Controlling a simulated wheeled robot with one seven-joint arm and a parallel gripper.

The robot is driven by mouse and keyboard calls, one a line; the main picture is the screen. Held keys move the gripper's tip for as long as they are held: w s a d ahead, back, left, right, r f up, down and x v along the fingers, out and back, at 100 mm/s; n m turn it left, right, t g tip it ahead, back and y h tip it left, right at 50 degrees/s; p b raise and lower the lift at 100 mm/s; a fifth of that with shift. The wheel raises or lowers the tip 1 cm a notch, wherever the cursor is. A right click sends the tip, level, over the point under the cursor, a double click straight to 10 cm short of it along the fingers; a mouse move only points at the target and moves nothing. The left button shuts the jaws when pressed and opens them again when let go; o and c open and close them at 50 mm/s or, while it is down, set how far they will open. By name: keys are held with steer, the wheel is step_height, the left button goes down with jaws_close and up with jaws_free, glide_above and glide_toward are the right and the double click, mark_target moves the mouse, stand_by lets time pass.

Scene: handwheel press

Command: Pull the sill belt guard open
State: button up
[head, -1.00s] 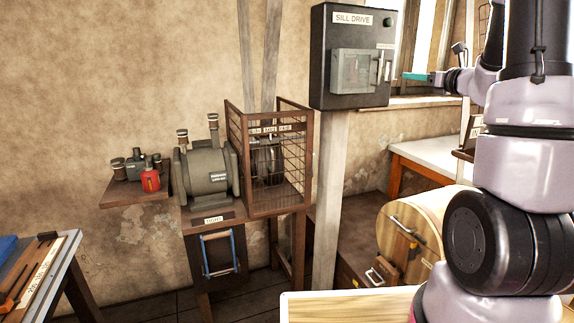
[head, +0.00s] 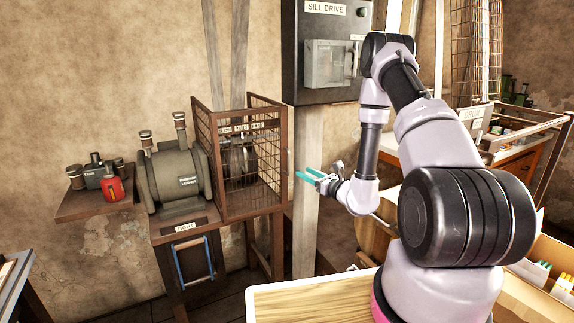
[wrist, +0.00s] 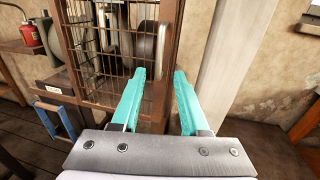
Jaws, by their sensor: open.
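The belt guard (head: 240,160) is a brown-framed wire-mesh cage on the brown bench, right of the grey motor. It appears shut, with pulleys visible behind its mesh. In the wrist view the guard (wrist: 88,42) fills the upper left and middle. A pale upright handle bar (wrist: 162,45) shows at its right side, ahead of the fingers. My gripper (head: 307,177) has teal fingers and is just right of the guard in the head view, at about its lower half. In the wrist view my gripper (wrist: 158,75) is open and empty, its fingertips apart and not visibly touching the handle.
A pale post (head: 306,215) stands right of the guard, below the dark SILL DRIVE box (head: 335,75). The grey motor (head: 175,180) and a shelf with a red can (head: 113,185) are at left. A blue handle (head: 194,262) hangs below the bench front.

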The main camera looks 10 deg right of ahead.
mark_target(289, 172)
steer(key=x, duration=1)
jaws_close()
stand_by(1.2)
